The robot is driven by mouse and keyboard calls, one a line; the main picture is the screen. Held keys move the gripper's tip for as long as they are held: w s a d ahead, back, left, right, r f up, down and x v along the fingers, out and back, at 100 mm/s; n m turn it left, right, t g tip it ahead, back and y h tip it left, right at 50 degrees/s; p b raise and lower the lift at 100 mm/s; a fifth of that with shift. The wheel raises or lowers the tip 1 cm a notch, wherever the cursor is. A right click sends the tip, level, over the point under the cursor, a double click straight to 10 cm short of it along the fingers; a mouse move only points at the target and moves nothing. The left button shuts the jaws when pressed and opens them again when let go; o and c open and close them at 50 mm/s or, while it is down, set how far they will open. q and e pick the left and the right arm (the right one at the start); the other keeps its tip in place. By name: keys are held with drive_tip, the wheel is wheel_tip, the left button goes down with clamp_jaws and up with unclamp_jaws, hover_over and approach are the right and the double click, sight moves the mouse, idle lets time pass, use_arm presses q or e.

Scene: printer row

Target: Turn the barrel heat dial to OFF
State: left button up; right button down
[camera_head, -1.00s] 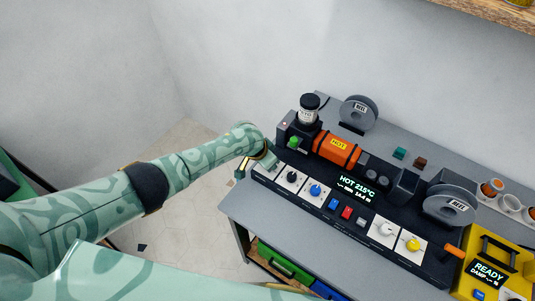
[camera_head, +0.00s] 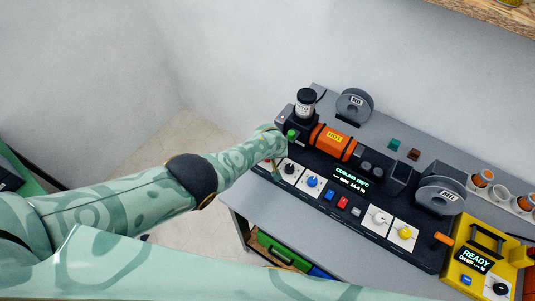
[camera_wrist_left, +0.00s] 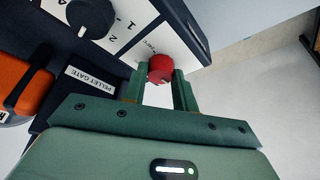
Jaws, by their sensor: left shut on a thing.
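The barrel heat dial, a red round knob (camera_wrist_left: 161,67), sits at the end of the dark control panel in the left wrist view. My left gripper (camera_wrist_left: 160,78) is shut on it, one green finger on each side. In the head view my left gripper (camera_head: 275,173) is at the panel's left end, and my arm hides most of the dial. The orange barrel (camera_head: 333,142) reads HOT. The display (camera_head: 351,179) reads COOLING, with blurred figures. My right gripper is not in view.
A reel (camera_head: 354,105) stands behind the machine. A yellow unit (camera_head: 480,257) reading READY stands at right.

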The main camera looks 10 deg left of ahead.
use_arm(q)
drive_tip(key=shift+n+y, duration=0.3)
drive_tip(key=shift+n, duration=0.5)
drive_tip(key=shift+b, duration=0.3)
drive_tip(key=o, duration=1)
